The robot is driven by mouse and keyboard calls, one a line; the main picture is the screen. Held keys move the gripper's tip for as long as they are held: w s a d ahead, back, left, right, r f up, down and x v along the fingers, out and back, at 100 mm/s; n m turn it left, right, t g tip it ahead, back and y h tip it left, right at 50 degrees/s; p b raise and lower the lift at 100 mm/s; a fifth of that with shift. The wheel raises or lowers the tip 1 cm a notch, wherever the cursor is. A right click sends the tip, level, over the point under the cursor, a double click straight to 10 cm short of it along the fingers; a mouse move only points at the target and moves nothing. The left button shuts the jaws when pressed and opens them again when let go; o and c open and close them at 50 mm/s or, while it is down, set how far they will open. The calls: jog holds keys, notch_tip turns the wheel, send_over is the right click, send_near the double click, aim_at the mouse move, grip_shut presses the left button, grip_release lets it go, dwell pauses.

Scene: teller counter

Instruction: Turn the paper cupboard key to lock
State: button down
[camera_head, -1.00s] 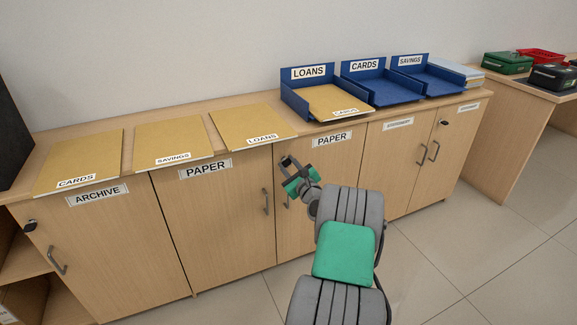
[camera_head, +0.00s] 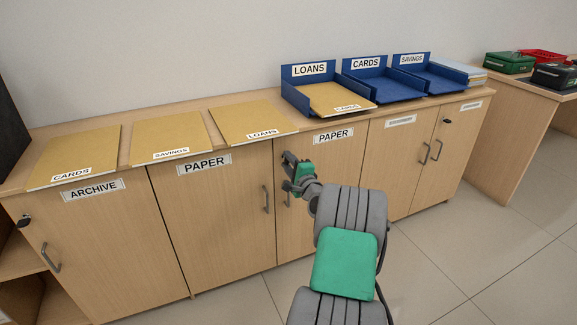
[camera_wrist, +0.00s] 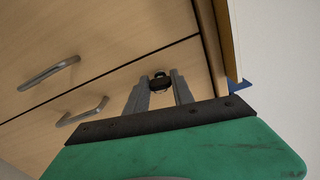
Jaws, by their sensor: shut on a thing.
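The paper cupboard has two light wood doors, a left door (camera_head: 215,225) and a right door (camera_head: 322,215), each with a PAPER label. My gripper (camera_head: 288,162) is at the upper left of the right door, by the seam between the doors. In the wrist view my gripper (camera_wrist: 160,88) has its two grey fingers on either side of the small dark key (camera_wrist: 160,84), shut on it. The key sits at the lock in the door face. In the head view the gripper hides the key and lock.
Bar handles (camera_wrist: 83,110) flank the door seam below the key. Folders (camera_head: 168,137) and blue trays (camera_head: 385,87) lie on the cabinet top. Other keys show on the archive cupboard (camera_head: 25,221) and the stationery cupboard (camera_head: 447,121). The floor in front is clear.

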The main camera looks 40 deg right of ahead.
jog(key=shift+n+b, duration=0.4)
jog(key=shift+n, duration=0.6)
jog(key=c, duration=1.1)
grip_release()
jog(key=p+v, duration=0.1)
jog(key=v, duration=0.7)
jog(key=shift+p, duration=0.4)
